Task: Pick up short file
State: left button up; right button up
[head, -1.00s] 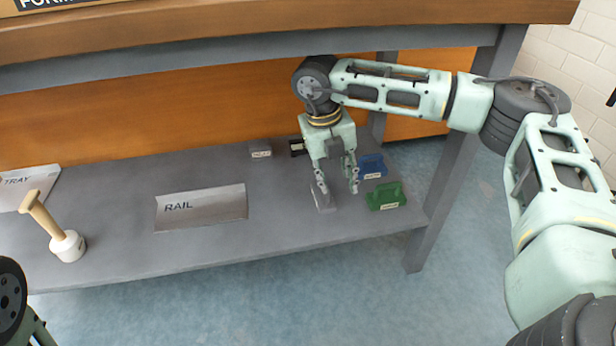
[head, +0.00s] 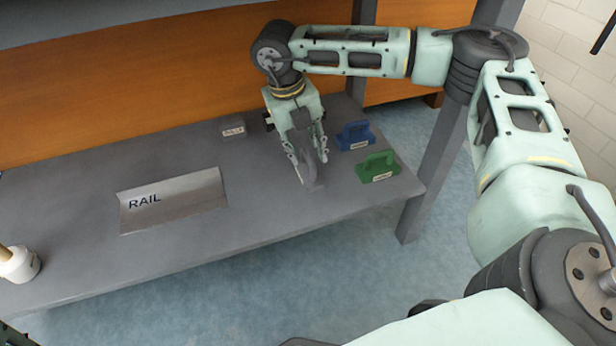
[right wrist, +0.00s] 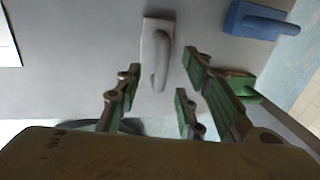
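A grey block tool with a raised handle (head: 314,187) lies on the grey shelf (head: 90,165). It also shows in the right wrist view (right wrist: 158,28). I cannot read a label on it, so I cannot tell for sure that it is the short file. My right gripper (head: 308,162) is just over it, pointing down, with its fingers apart. My left gripper is not in view.
A blue handled block (head: 354,135) and a green one (head: 378,168) lie close to the right of the gripper. A small grey labelled block (head: 233,131) lies behind left. A RAIL sheet (head: 174,202) and a white mallet head (head: 18,265) are at left. A shelf leg (head: 435,165) stands at right.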

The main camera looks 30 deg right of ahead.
jog(key=shift+d+f+b, duration=0.2)
jog(key=shift+f+b, duration=0.25)
jog(key=shift+f, duration=0.75)
jog(key=shift+r, duration=0.1)
jog(key=shift+c, duration=0.3)
grip_shut()
